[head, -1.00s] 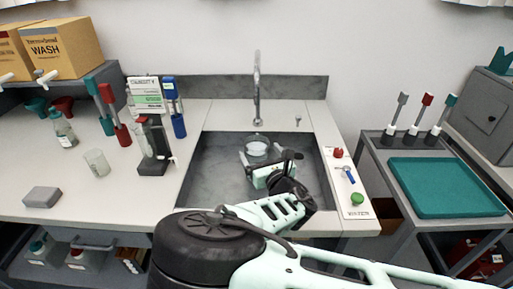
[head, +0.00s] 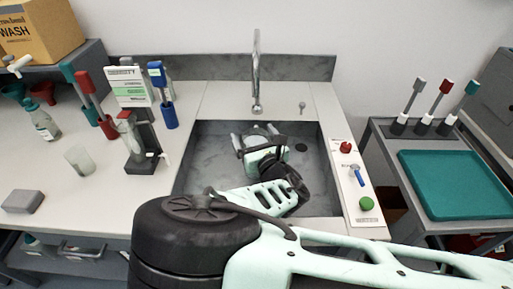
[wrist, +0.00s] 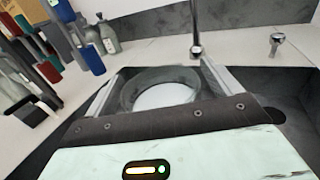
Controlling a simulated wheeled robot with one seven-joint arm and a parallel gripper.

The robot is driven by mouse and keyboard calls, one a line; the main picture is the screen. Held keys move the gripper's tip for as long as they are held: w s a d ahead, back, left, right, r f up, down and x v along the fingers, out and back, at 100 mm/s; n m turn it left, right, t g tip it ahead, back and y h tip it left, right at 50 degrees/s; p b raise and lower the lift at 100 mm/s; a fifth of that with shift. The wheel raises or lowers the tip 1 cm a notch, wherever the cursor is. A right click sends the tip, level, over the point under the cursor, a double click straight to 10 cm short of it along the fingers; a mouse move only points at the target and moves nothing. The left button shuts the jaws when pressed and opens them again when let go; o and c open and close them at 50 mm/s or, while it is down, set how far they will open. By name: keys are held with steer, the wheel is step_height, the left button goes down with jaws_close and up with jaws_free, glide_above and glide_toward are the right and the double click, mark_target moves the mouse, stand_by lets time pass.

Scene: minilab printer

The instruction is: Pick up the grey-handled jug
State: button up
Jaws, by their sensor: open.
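A round, see-through grey vessel (wrist: 165,90) with a pale inside is in the sink, seen in the wrist view. It looks like the jug, but I cannot make out its handle. My gripper (head: 260,131) is over the sink in the head view, where it hides most of the vessel. In the wrist view my gripper (wrist: 158,74) is open, with one finger on each side of the vessel's outline. I cannot tell whether the fingers touch it or how far down they reach.
The sink (head: 205,160) has a tall tap (head: 256,75) behind it. A panel (head: 352,183) with red and green knobs is on its right. A dark stand (head: 141,162), a beaker (head: 79,161) and bottles crowd the left counter. A teal tray (head: 455,183) lies on the right trolley.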

steer(key=shift+c, duration=0.3)
steer(key=c, duration=1.9)
steer(key=shift+o, duration=0.2)
steer(key=shift+r, duration=0.1)
steer(key=shift+r, duration=0.1)
